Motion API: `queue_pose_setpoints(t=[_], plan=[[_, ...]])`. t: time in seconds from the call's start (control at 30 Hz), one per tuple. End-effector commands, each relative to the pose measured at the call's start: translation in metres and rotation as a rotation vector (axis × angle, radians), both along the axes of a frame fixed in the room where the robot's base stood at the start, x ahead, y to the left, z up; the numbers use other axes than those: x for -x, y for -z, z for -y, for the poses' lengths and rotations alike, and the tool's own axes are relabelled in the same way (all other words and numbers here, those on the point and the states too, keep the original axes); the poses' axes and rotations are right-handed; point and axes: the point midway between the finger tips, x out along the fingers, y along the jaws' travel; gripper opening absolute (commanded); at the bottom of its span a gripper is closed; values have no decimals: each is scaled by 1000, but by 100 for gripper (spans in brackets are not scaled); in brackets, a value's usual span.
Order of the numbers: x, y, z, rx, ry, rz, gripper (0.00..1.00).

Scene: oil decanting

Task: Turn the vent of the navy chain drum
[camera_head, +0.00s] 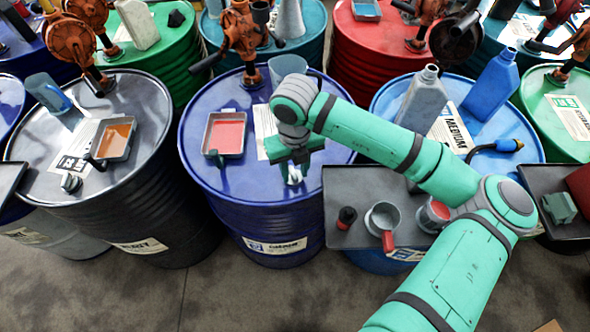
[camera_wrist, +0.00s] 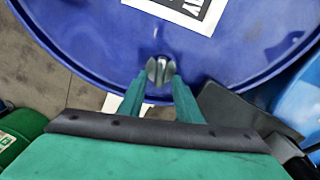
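The navy drum (camera_head: 235,190) stands upright in the middle of the head view, and its blue lid (camera_wrist: 100,35) fills the top of the wrist view. Its small grey metal vent (camera_wrist: 160,71) sits near the lid's front edge and shows in the head view (camera_head: 294,177) just below my gripper. My gripper (camera_wrist: 159,84) points down at the lid. Its two green fingers are apart, one on each side of the vent as seen from the wrist. I see no clear contact with it. My gripper also shows in the head view (camera_head: 293,165), partly hiding the lid.
A tray of red liquid (camera_head: 226,135) and an orange rotary pump (camera_head: 240,35) stand on the same lid. A dark shelf (camera_head: 365,190) with a mug (camera_head: 383,217) is close on the right. A black drum (camera_head: 120,205) stands on the left.

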Motion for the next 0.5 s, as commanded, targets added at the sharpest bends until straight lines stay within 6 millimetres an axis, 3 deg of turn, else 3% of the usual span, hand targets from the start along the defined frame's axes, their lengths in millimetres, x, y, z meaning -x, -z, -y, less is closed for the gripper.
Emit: queue_pose_setpoints(t=[0.33,0.47,0.5], plan=[[0,4,1,0,2,1,31],[0,4,2,0,3,1,3],[0,4,2,0,3,1,0]])
